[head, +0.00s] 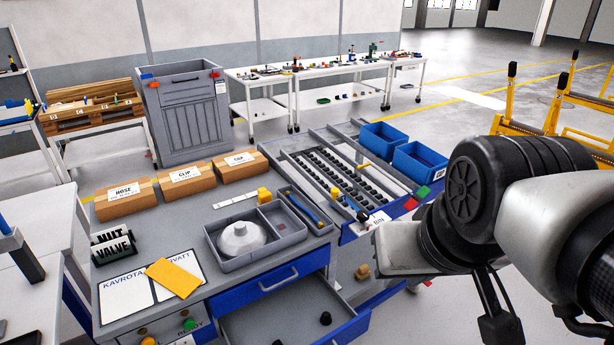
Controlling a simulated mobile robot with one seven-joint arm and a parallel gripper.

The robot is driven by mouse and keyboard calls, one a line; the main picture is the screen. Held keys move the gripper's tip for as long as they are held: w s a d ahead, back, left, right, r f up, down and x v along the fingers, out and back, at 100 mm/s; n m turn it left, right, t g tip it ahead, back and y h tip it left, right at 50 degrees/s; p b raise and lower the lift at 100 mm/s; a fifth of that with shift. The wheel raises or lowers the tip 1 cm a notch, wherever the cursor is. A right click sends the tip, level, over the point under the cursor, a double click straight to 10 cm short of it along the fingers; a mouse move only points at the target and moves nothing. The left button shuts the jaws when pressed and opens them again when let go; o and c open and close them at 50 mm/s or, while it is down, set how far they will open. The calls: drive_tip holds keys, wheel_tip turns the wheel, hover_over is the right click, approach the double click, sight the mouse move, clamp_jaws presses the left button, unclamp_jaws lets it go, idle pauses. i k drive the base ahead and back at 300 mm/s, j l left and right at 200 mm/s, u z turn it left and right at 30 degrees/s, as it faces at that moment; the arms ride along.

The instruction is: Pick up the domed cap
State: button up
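A pale grey domed cap (240,239) with a small raised middle lies in the left compartment of a grey divided tray (222,262) on the workbench. Its dome faces up, and nothing covers it. My gripper (500,322) is at the lower right, hanging below my arm, well to the right of the tray and apart from the cap. Its dark fingers are partly cut off by the picture's edge, so I cannot tell whether they are open or shut.
Cardboard boxes (186,181) stand behind the tray. A yellow block (264,195) is near its back edge. An open drawer (300,318) with small black parts juts out below. A roller rack (335,178) and blue bins (419,163) lie to the right.

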sight(325, 320)
drive_tip(key=j, duration=0.15)
drive_tip(key=l+u, duration=0.2)
drive_tip(key=j+z, duration=0.15)
drive_tip(key=i+l+u, duration=0.25)
drive_tip(key=l+u, duration=0.25)
drive_tip(key=i+l+u, duration=0.1)
drive_tip(key=l+u, duration=0.15)
drive_tip(key=l, duration=0.2)
drive_tip(key=i+l+u, duration=0.1)
drive_tip(key=l+u, duration=0.15)
drive_tip(key=l, duration=0.1)
